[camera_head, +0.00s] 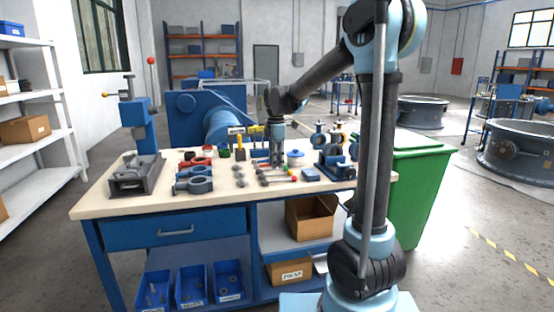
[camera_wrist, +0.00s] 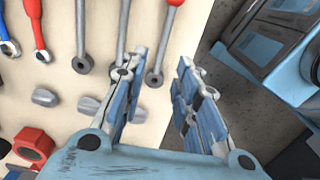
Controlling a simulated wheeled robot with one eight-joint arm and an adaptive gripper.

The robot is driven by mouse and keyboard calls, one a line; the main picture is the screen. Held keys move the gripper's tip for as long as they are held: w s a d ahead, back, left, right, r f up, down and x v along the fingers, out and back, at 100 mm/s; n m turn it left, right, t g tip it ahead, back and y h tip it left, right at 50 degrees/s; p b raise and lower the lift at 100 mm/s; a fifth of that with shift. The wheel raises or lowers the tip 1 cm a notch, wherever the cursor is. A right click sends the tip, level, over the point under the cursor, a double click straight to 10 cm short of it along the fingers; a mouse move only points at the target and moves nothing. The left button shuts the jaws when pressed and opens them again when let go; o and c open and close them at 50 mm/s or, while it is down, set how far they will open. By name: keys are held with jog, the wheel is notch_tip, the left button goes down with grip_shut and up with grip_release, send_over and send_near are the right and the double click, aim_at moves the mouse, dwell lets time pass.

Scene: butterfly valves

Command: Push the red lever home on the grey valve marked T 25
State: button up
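A grey rod with a red end (camera_wrist: 160,50) lies on the bench below, by the left finger's tip. Another red-handled piece (camera_wrist: 38,30) with a grey ring end lies further left. Blue valve-like bodies with round discs (camera_head: 337,150) stand at the bench's right end. I cannot make out a T 25 mark, nor tell which piece is the grey valve; its lever cannot be identified.
A blue press (camera_head: 140,125) stands at the bench's left end. Blue ring clamps (camera_head: 195,182) lie left of my gripper. A green bin (camera_head: 425,190) is beside the bench. The bench's front left is clear.

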aim_at(279, 180)
jog(key=shift+f, duration=3.7)
grip_shut()
jog(key=shift+r, duration=0.1)
jog(key=shift+r, duration=1.45)
jog(key=shift+s, duration=0.1)
